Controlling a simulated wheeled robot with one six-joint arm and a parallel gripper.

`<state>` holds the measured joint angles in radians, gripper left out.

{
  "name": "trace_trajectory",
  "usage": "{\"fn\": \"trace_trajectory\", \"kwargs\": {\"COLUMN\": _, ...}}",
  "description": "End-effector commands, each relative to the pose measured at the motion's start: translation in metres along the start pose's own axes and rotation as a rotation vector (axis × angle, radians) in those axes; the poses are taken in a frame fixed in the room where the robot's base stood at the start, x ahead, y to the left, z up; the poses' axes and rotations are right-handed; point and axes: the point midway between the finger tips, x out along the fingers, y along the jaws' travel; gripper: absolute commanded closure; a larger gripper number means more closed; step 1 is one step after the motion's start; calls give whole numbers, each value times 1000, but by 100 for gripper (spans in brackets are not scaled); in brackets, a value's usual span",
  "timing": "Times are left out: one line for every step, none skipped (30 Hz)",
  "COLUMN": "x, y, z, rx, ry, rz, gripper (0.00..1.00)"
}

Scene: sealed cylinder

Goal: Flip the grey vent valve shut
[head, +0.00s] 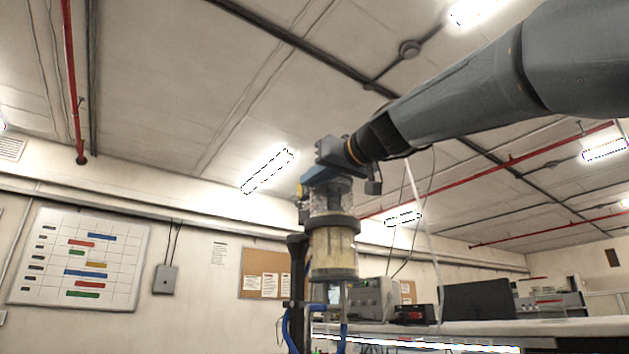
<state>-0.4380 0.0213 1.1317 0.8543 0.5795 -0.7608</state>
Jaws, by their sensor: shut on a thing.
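The cylinder (333,250) stands upright at the centre of the head view. It has a clear upper section, a dark middle band and a cloudy, pale yellow lower section. My arm reaches in from the upper right, and my gripper (326,165) is at the blue-grey top of the cylinder. My gripper is shut on a part there, which appears to be the grey vent valve. The valve's shape and lever position are hidden or too small to tell. A small yellow part shows at the left of the cylinder's top.
A dark post (297,280) and blue hoses (287,330) are close beside the cylinder. A grey box (370,300), a red and black device (414,314) and a dark monitor (480,300) stand on the bench (560,328) behind. The space left of the cylinder looks clear.

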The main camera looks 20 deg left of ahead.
Motion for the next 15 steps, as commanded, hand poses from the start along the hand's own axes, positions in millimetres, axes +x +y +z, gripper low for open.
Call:
{"fn": "trace_trajectory", "kwargs": {"x": 1, "y": 0, "z": 4, "rx": 0, "ry": 10, "rz": -2, "gripper": 100}}
{"fn": "trace_trajectory", "kwargs": {"x": 1, "y": 0, "z": 4, "rx": 0, "ry": 16, "rz": -2, "gripper": 100}}
{"fn": "trace_trajectory", "kwargs": {"x": 2, "y": 0, "z": 5, "rx": 0, "ry": 25, "rz": -2, "gripper": 100}}
{"fn": "trace_trajectory", "kwargs": {"x": 2, "y": 0, "z": 5, "rx": 0, "ry": 32, "rz": -2, "gripper": 100}}
{"fn": "trace_trajectory", "kwargs": {"x": 2, "y": 0, "z": 6, "rx": 0, "ry": 39, "rz": -2, "gripper": 100}}
{"fn": "trace_trajectory", "kwargs": {"x": 2, "y": 0, "z": 6, "rx": 0, "ry": 48, "rz": -2, "gripper": 100}}
{"fn": "trace_trajectory", "kwargs": {"x": 2, "y": 0, "z": 6, "rx": 1, "ry": 54, "rz": -2, "gripper": 100}}
{"fn": "trace_trajectory", "kwargs": {"x": 2, "y": 0, "z": 6, "rx": 1, "ry": 61, "rz": -2, "gripper": 100}}
{"fn": "trace_trajectory", "kwargs": {"x": 2, "y": 0, "z": 7, "rx": 1, "ry": 70, "rz": -2, "gripper": 100}}
{"fn": "trace_trajectory", "kwargs": {"x": 2, "y": 0, "z": 7, "rx": 1, "ry": 77, "rz": -2, "gripper": 100}}
{"fn": "trace_trajectory", "kwargs": {"x": 3, "y": 0, "z": 7, "rx": 1, "ry": 83, "rz": -2, "gripper": 100}}
{"fn": "trace_trajectory", "kwargs": {"x": 3, "y": 0, "z": 8, "rx": 1, "ry": 92, "rz": -2, "gripper": 100}}
{"fn": "trace_trajectory", "kwargs": {"x": 3, "y": 0, "z": 8, "rx": 1, "ry": 98, "rz": -2, "gripper": 100}}
{"fn": "trace_trajectory", "kwargs": {"x": 3, "y": 0, "z": 8, "rx": 0, "ry": 106, "rz": -2, "gripper": 100}}
{"fn": "trace_trajectory", "kwargs": {"x": 3, "y": 0, "z": 8, "rx": 0, "ry": 115, "rz": -1, "gripper": 100}}
